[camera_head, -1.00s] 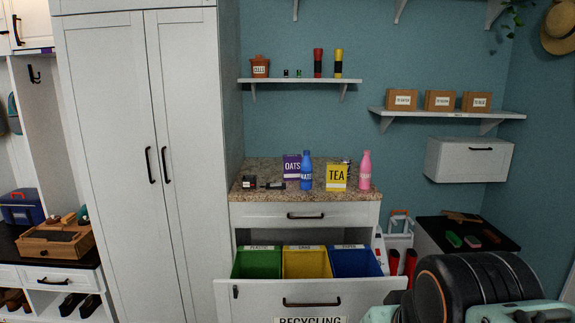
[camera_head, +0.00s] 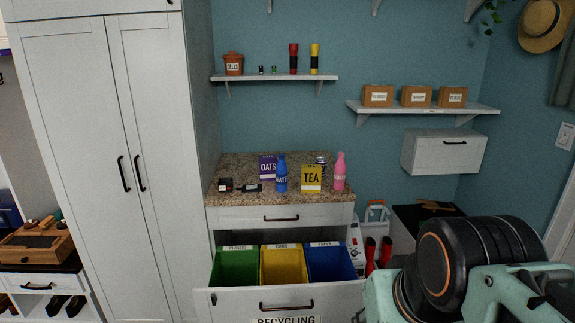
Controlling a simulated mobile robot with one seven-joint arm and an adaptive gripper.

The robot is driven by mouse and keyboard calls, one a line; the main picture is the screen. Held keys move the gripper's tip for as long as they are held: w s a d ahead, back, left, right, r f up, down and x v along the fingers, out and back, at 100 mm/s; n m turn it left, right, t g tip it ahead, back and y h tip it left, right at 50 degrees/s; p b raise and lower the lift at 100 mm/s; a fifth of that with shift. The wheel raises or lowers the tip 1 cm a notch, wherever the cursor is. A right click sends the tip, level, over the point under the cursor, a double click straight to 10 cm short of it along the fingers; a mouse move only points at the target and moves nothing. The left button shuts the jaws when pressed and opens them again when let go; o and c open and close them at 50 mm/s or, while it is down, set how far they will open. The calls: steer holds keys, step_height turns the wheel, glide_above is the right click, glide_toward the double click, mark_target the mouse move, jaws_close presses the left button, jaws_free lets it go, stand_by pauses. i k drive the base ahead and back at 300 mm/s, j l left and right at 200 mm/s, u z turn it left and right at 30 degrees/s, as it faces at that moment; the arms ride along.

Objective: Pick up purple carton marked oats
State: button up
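The purple carton marked OATS (camera_head: 267,167) stands upright on the speckled stone counter (camera_head: 235,170), towards the back. A blue bottle (camera_head: 281,174) stands in front of its right side and hides part of it. A yellow carton marked TEA (camera_head: 311,178) and a pink bottle (camera_head: 339,172) stand further right. A can (camera_head: 320,165) stands behind the TEA carton. Part of my arm shows large at the lower right, well apart from the counter. My gripper's fingers are not in view.
The recycling drawer (camera_head: 285,299) below the counter is pulled out, with green (camera_head: 237,266), yellow (camera_head: 284,265) and blue (camera_head: 330,263) bins. Small dark items (camera_head: 226,184) lie at the counter's left. A shelf (camera_head: 275,77) hangs above; a tall white cabinet (camera_head: 105,160) stands left.

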mark_target(267, 164)
steer(key=i+l+z, duration=0.75)
steer(key=l+z, duration=0.2)
steer(key=i+l+z, duration=0.2)
steer(key=i+z, duration=0.25)
steer(key=i+l, duration=0.1)
steer(key=i, duration=0.45)
steer(key=i+l, duration=0.1)
steer(key=i, duration=0.45)
steer(key=i+u, duration=0.5)
steer(key=u, duration=0.2)
steer(key=i+u, duration=0.25)
steer(key=u, duration=0.15)
steer(key=i+j+u, duration=0.1)
steer(key=u, duration=0.25)
steer(key=i+u, duration=0.5)
steer(key=u, duration=0.25)
steer(key=i+l+u, duration=0.15)
steer(key=i+u, duration=0.3)
steer(key=i, duration=0.25)
steer(key=i+j+z, duration=0.2)
steer(key=i, duration=0.2)
